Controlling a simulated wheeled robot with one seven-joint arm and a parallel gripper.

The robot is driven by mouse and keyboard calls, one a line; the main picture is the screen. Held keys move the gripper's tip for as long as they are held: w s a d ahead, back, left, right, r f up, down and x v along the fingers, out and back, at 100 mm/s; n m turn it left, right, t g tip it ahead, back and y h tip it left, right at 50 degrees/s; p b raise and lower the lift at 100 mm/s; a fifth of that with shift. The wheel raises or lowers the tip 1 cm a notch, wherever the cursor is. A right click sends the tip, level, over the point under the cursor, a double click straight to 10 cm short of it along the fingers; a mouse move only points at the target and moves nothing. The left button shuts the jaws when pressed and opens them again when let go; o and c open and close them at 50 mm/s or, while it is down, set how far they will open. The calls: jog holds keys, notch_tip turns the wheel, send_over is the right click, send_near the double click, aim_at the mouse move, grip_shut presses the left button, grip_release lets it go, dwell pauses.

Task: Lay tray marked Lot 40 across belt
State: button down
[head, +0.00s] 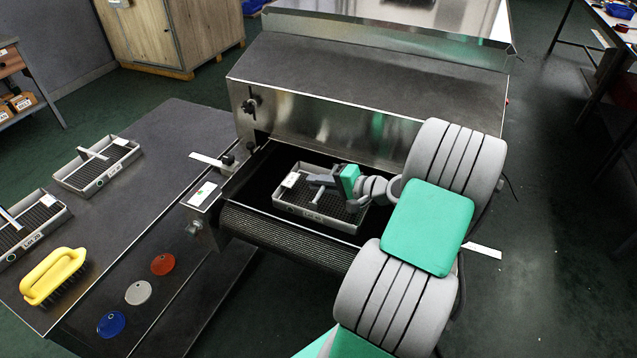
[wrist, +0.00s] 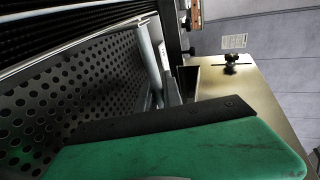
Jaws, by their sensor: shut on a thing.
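A grey tray (head: 316,220) with a perforated floor and a white card in it is over the dark belt (head: 258,172) at the dryer mouth. Its long side runs roughly parallel to the belt's front roller, crosswise to the belt. The mark on its wall is too small to read. My gripper (head: 326,182) is shut on the tray's middle handle bar. In the wrist view the handle bar (wrist: 149,60) rises beside the perforated floor (wrist: 85,105). I cannot tell whether the tray touches the belt. My gripper and arm hide part of its right end.
Two similar trays stand on the left bench, one at the back (head: 70,180) and one at the left edge (head: 62,213). A yellow brush (head: 52,272) and red, white and blue discs (head: 138,292) are nearby. The steel dryer housing (head: 330,130) rises behind the belt.

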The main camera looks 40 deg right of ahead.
jog(key=shift+w+d, duration=0.1)
jog(key=shift+d, duration=0.1)
jog(key=shift+a, duration=0.1)
jog(key=c, duration=1.9)
grip_release()
jog(key=shift+f, duration=0.1)
jog(key=shift+c, duration=0.2)
jog(key=o, duration=0.4)
jog(key=shift+o, duration=0.2)
jog(key=v, duration=1.2)
